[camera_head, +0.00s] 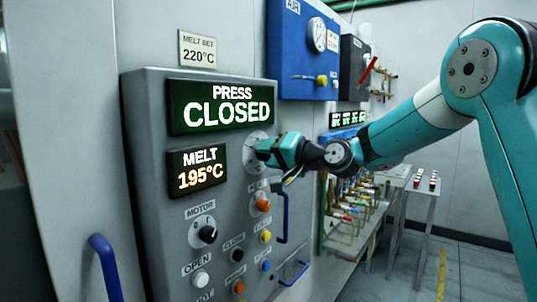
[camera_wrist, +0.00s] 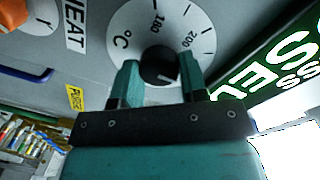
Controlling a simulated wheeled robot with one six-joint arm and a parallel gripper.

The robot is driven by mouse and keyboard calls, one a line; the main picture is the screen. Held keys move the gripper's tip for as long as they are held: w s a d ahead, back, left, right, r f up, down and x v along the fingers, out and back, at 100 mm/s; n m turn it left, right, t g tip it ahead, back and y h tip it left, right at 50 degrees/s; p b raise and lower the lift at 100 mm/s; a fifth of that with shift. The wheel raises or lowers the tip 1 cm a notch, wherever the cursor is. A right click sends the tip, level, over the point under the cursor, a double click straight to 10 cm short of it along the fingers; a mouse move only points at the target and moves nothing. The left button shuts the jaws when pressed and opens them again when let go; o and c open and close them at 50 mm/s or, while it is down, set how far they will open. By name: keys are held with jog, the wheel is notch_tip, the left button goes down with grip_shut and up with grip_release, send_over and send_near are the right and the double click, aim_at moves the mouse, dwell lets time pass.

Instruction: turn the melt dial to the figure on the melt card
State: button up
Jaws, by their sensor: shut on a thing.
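The melt dial has a white face (camera_wrist: 125,22) marked in °C, with 180 and 200 readable, and a dark round knob (camera_wrist: 160,62). In the head view the dial face (camera_head: 256,141) is partly hidden behind my gripper (camera_head: 266,151). In the wrist view my gripper (camera_wrist: 163,85) has its two teal fingers on either side of the knob, shut on it. The melt card (camera_head: 198,50) above the panel reads "MELT SET 220°C". The melt display (camera_head: 198,170) reads 195°C in orange.
The press display (camera_head: 221,107) reads "PRESS CLOSED". Below the dial are an orange knob (camera_head: 263,205), a motor switch (camera_head: 208,233) and several coloured buttons. A blue handle (camera_head: 282,215) stands out right of them. A blue air panel (camera_head: 298,75) hangs behind.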

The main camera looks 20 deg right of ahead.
jog(key=o, duration=0.9)
jog(key=b+v, duration=0.7)
jog(key=v, duration=1)
jog(key=shift+s+d, duration=0.2)
jog(key=shift+a+f, duration=0.1)
